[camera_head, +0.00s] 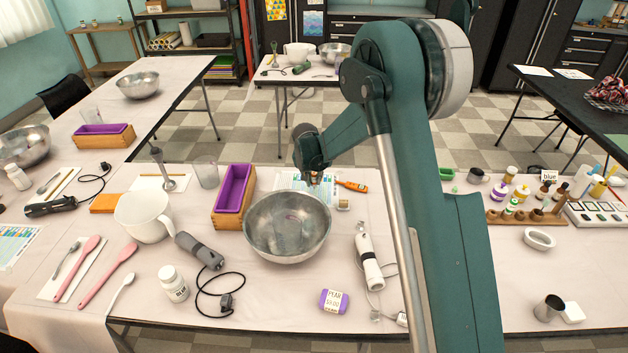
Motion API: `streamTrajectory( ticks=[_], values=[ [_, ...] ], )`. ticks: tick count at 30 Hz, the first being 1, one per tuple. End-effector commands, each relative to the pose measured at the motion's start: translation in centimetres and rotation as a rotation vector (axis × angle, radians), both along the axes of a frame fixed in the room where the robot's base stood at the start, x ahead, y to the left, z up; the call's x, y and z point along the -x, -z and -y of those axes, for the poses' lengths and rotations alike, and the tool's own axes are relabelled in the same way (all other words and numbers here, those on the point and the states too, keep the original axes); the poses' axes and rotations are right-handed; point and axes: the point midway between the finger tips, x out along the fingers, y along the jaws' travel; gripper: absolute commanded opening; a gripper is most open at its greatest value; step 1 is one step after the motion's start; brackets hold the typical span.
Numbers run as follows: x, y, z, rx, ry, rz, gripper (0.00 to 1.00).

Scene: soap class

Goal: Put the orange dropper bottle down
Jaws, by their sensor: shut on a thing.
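My gripper (315,177) points down just behind the large steel bowl (287,228), at the end of my teal arm. It is shut on the orange dropper bottle, of which little can be made out; the fingers and the bowl's rim hide most of it. I cannot tell whether the bottle touches the table. Other small dropper bottles (545,189) stand at the right, by a card reading "blue".
An orange handheld tool (352,186) and a small tan piece (343,205) lie right of my gripper. A purple-lined wooden mould (233,194) stands left of the bowl. A grey-white hand blender (368,258) lies right of it. A wooden rack (528,217) stands farther right.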

Motion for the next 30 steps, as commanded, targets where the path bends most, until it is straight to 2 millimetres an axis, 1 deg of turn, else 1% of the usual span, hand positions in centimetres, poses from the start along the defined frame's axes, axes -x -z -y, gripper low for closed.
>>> streamTrajectory(
  ticks=[6, 11, 12, 15, 25, 30],
  values=[
    [0.00, -0.02, 0.00, 0.000, 0.000, 0.000, 0.08],
    [-0.01, 0.33, -0.01, 0.000, 0.000, 0.000, 0.08],
    [-0.01, 0.29, 0.00, 0.000, 0.000, 0.000, 0.20],
    [-0.01, 0.26, 0.00, 0.000, 0.000, 0.000, 0.31],
    [-0.01, 0.20, 0.00, 0.000, 0.000, 0.000, 0.31],
    [0.05, -0.26, -0.02, 0.000, 0.000, 0.000, 0.31]
  ],
)
